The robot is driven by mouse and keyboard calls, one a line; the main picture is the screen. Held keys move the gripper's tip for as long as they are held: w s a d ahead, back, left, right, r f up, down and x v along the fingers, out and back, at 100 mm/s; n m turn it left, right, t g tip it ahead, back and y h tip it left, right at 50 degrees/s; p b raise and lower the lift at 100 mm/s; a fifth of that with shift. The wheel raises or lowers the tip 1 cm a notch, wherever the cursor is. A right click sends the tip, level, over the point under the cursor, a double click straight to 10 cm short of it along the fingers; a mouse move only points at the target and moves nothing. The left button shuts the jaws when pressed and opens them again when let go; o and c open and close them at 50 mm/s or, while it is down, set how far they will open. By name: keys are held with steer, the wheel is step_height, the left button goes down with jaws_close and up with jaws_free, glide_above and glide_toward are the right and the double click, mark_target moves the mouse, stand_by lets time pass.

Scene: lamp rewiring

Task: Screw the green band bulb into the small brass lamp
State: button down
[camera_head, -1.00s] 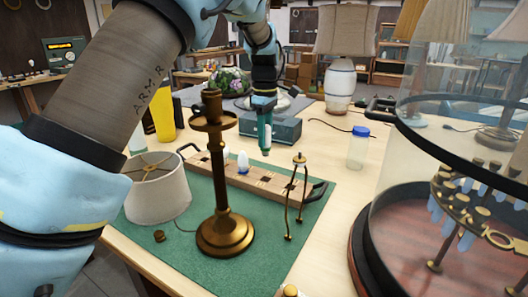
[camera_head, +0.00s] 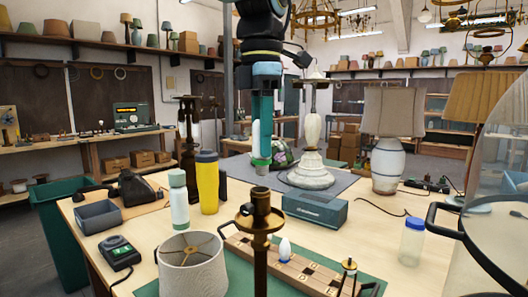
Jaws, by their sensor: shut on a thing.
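The small brass lamp (camera_head: 260,222) stands upright in front, without a shade. Its cup-like top is visible and its base is below the picture. My gripper (camera_head: 262,148) points straight down and is shut on the green band bulb (camera_head: 261,161). The bulb's green band and metal base stick out below the fingers, with the base pointing down; some white glass shows between them. In the picture the bulb is just above the lamp's top, with a gap between. I cannot tell from this one view whether they line up in depth.
A wooden bulb tray (camera_head: 305,276) holds a blue-banded bulb (camera_head: 284,250) behind the lamp.

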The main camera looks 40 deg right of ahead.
mark_target(260, 164)
steer(key=shift+a, duration=0.25)
step_height(260, 164, down, 2)
steer(key=b, duration=0.2)
steer(key=shift+f+b, duration=0.2)
steer(key=shift+b, duration=0.15)
steer(key=shift+f+b, duration=0.35)
steer(key=shift+f, duration=0.4)
steer(key=shift+f+p, duration=0.15)
steer(key=shift+p, duration=0.15)
stand_by(0.4)
steer(key=c, duration=1)
jaws_free()
steer(key=shift+c, duration=0.2)
jaws_close()
steer(key=m+p, duration=0.1)
steer(key=m, duration=0.2)
steer(key=m+p, duration=0.1)
steer(key=m, duration=0.3)
steer(key=shift+m, duration=0.4)
